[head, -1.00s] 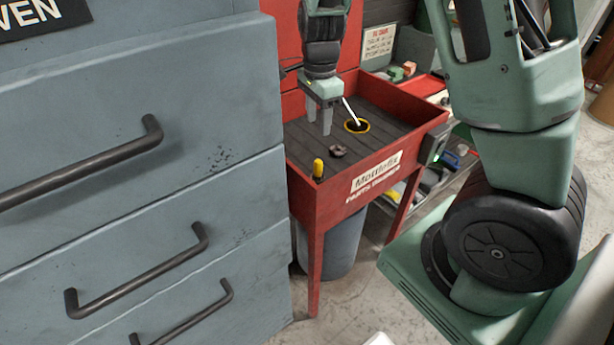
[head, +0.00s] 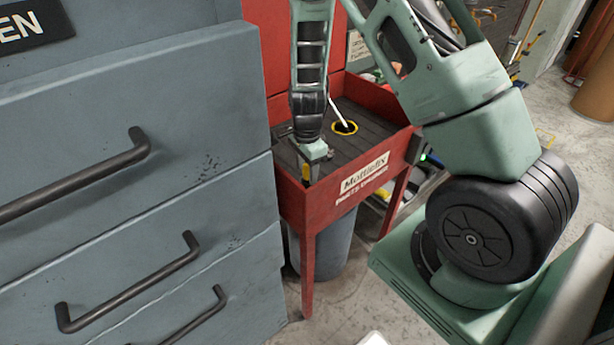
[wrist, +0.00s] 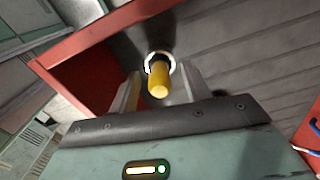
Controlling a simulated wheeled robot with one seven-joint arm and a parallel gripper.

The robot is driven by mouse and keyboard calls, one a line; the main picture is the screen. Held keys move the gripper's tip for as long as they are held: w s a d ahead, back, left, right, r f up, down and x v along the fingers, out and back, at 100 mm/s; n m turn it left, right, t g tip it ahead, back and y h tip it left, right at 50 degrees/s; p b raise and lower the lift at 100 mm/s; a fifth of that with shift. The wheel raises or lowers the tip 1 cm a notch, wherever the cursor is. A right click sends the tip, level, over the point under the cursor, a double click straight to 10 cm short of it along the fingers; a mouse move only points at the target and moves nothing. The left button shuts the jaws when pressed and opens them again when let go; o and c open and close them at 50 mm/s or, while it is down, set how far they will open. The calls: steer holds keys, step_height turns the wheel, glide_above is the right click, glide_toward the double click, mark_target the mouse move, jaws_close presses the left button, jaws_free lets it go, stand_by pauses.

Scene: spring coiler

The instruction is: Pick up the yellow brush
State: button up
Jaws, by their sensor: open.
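The yellow brush (wrist: 158,82) stands with its yellow handle end toward the wrist camera, and a pale ring shows around its far end. In the head view a bit of its yellow handle (head: 306,172) shows at the near left corner of the red parts washer (head: 335,195). My gripper (wrist: 159,72) is open, with one finger on each side of the handle. I cannot tell whether either finger touches it. In the head view my gripper (head: 313,166) is low over that corner and hides much of the brush.
The washer's red rim (wrist: 85,45) runs close beside my gripper. A blue-grey drawer cabinet (head: 120,120) with dark handles stands close on the left.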

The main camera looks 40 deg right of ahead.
steer(key=shift+f, duration=0.5)
jaws_close()
steer(key=shift+r, duration=0.1)
